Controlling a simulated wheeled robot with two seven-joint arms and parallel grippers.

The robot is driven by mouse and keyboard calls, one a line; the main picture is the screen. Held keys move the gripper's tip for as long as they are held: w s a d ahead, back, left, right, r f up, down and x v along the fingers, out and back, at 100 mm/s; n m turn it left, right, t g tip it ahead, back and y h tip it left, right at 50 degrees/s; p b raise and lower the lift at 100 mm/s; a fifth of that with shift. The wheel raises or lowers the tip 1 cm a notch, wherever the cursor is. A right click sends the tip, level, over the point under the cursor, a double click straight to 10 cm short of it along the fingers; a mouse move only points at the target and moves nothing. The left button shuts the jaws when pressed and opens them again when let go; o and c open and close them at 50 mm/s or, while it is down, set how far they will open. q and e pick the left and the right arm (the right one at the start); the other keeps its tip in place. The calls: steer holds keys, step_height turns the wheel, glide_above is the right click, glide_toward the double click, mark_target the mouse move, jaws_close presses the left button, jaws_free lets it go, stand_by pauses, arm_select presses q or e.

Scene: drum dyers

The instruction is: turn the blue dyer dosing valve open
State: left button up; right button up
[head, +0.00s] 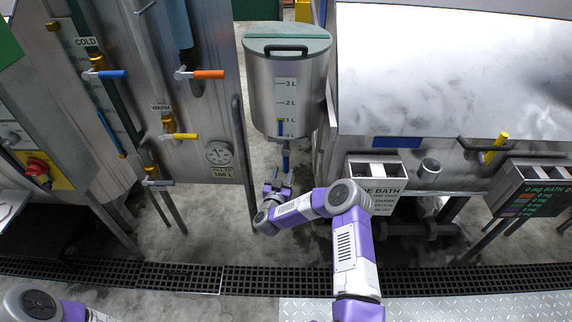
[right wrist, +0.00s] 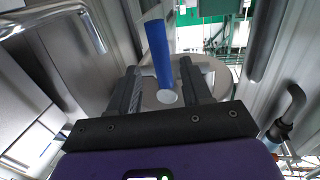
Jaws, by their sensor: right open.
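The dosing tank (head: 288,85) is a steel vessel with a pale green lid and a litre scale. Below it hangs the valve's blue handle (head: 286,158), pointing downward. My right gripper (head: 279,186) is just below the handle, with its jaws open. In the right wrist view the blue handle (right wrist: 158,50) stands between the two open fingers (right wrist: 158,82), not clamped. The valve body is hard to make out behind it. My left gripper is out of view; only part of the left arm shows at the bottom left.
A panel at left carries a blue cold lever (head: 112,74), an orange lever (head: 208,74) and a yellow lever (head: 185,136). A grey vertical bar (head: 243,160) stands left of the tank. The large steel dyer (head: 440,70) is close on the right.

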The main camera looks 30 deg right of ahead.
mark_target(285, 166)
steer(key=b+x, duration=0.1)
steer(key=x, duration=0.5)
steer(key=shift+a, duration=0.1)
jaws_close()
